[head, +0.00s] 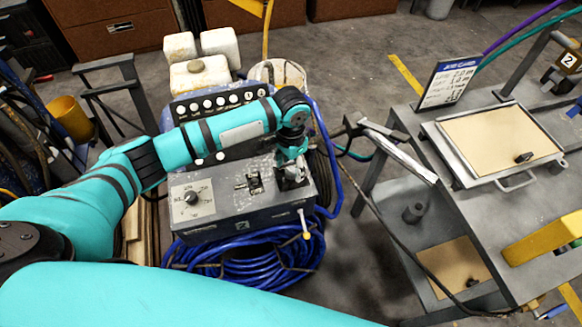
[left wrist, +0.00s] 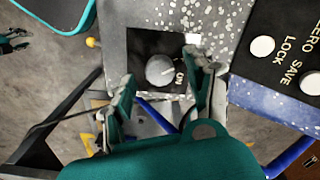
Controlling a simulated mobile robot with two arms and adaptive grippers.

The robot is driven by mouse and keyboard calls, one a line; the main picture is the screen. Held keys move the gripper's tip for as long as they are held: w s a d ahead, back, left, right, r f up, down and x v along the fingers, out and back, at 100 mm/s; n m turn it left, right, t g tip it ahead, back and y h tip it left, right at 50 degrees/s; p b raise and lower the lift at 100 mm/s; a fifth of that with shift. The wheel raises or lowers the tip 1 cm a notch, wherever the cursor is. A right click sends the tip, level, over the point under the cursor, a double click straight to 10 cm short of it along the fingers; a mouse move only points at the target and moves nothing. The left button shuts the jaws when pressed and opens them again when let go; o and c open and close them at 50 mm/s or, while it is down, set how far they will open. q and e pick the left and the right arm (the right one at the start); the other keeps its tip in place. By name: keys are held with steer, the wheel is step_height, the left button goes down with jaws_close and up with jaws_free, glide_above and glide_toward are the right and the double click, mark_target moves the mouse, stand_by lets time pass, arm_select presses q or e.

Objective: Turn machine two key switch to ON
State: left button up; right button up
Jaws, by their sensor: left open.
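In the head view my gripper mostly hides the switch. My left gripper (head: 292,172) points down over the right end of the box top. In the left wrist view its open fingers (left wrist: 163,88) are apart, one to each side of the switch, without visible contact. A small teal and dark part at that view's left edge may be my right gripper.
A dial (head: 192,197) and a toggle lever (head: 250,182) sit left of my gripper on the box. A black button panel (head: 225,101) rises behind. Blue hose (head: 240,268) coils around the base. A grey cart (head: 450,205) stands to the right.

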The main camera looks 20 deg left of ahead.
arm_select(q)
steer(key=shift+f, duration=0.7)
arm_select(e)
steer(key=shift+a, duration=0.3)
arm_select(q)
jaws_close()
steer(key=shift+r+m+p, duration=0.15)
steer(key=shift+m+p, duration=0.55)
steer(key=shift+p, duration=0.05)
steer(key=m+p, duration=0.2)
steer(key=m, duration=0.1)
steer(key=m+p, duration=0.1)
steer(key=m, duration=0.2)
steer(key=shift+m+p, duration=0.8)
steer(key=shift+m, duration=1.5)
arm_select(e)
step_height(320, 180, up, 6)
steer(key=shift+d, duration=0.15)
